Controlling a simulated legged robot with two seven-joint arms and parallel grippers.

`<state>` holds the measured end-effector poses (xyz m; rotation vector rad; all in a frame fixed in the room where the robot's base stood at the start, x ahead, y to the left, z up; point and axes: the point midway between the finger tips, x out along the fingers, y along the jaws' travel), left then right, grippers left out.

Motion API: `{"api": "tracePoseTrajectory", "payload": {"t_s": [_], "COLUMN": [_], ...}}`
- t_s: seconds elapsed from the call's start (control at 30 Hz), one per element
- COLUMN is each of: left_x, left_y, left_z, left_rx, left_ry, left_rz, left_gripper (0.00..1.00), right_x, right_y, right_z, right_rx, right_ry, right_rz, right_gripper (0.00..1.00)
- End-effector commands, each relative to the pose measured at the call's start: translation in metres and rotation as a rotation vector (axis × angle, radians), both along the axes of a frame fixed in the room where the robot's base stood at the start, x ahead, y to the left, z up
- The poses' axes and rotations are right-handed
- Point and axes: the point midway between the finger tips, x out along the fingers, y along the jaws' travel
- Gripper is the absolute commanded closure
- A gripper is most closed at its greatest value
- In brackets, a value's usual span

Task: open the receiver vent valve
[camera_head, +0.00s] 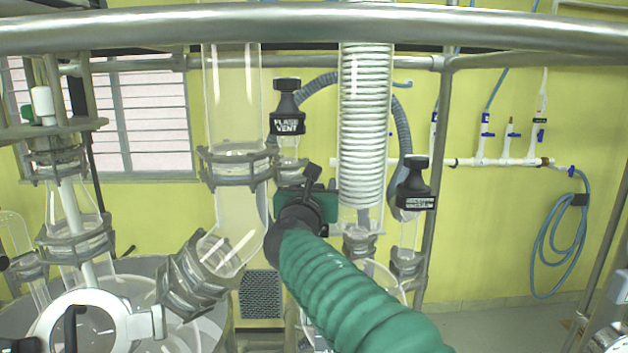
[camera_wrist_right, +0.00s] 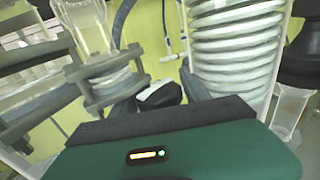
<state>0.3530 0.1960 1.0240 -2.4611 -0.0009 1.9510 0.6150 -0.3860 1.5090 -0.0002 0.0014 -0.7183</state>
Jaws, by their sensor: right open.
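A black-capped valve (camera_head: 415,185) with a small white label stands on a glass neck to the right of the coil condenser; its lettering is too small to read, and it is likely the receiver vent. A similar black valve (camera_head: 287,105), marked FLASK VENT, stands left of the coil. My right gripper (camera_head: 312,178) is open, left of and apart from the right-hand valve, in front of the glassware. In the right wrist view, its green body fills the bottom, and a black cap (camera_wrist_right: 302,50), apparently the right-hand valve, shows at the right edge. My left gripper is not in view.
The coil condenser (camera_head: 366,125) stands between the two valves. A glass column (camera_head: 232,95) with clamped joints is at left. A metal rail (camera_head: 300,28) crosses the top, and a grey hose (camera_head: 403,130) arches behind. A frame post (camera_head: 432,200) stands right of the right-hand valve.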

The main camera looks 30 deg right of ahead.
Motion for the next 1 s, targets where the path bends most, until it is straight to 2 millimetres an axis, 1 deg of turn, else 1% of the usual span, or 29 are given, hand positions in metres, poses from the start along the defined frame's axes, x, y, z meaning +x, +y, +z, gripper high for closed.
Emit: {"api": "tracePoseTrajectory", "payload": {"t_s": [0.23,0.27,0.6,0.63,0.87,1.0], "left_x": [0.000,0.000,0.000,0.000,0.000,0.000], "left_y": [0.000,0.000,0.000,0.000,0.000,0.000], "left_z": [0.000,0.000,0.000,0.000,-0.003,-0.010], "left_rx": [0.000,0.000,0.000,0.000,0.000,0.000], "left_ry": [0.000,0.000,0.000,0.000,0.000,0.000], "left_rz": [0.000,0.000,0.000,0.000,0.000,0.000], "left_gripper": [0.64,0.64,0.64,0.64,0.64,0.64], "right_x": [0.002,0.002,0.002,0.002,0.002,0.003], "right_y": [-0.001,-0.001,0.000,0.000,0.000,0.001], "right_z": [-0.001,-0.001,-0.001,-0.001,-0.002,-0.003], "right_rx": [0.001,0.001,0.001,0.001,0.002,0.002], "right_ry": [-0.001,-0.001,0.000,0.000,-0.001,-0.002], "right_rz": [0.001,0.001,0.002,0.002,0.025,0.080], "right_gripper": [0.46,0.49,0.93,0.96,0.96,0.96]}}
